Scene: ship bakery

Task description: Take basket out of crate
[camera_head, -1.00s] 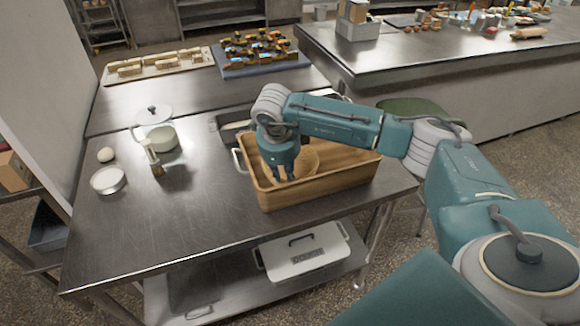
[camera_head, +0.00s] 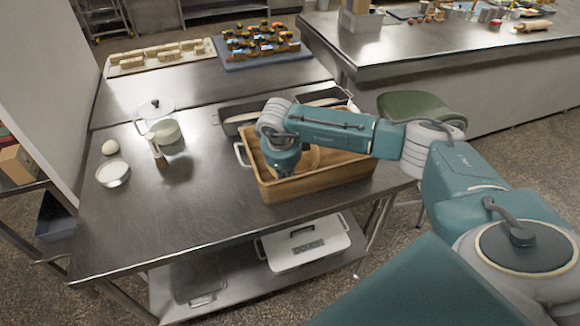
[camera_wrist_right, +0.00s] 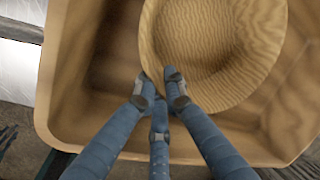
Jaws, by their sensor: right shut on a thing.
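The wooden crate (camera_head: 330,184) stands on the steel table, at the table's right end in the head view. The round, ribbed wooden basket (camera_wrist_right: 205,45) lies inside it; in the head view my right arm hides much of the basket (camera_head: 314,158). My right gripper (camera_wrist_right: 163,84) reaches down into the crate and is shut on the basket's near rim in the right wrist view. It also shows in the head view (camera_head: 284,172), its fingertips hidden low in the crate. My left gripper is not in view.
Dark loaf pans (camera_head: 240,118) stand behind the crate. A pot (camera_head: 166,132), a bottle (camera_head: 155,146), a white bowl (camera_head: 113,173) and an egg (camera_head: 110,147) are at the table's left. The table's front middle is clear. A green chair (camera_head: 425,108) stands to the right.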

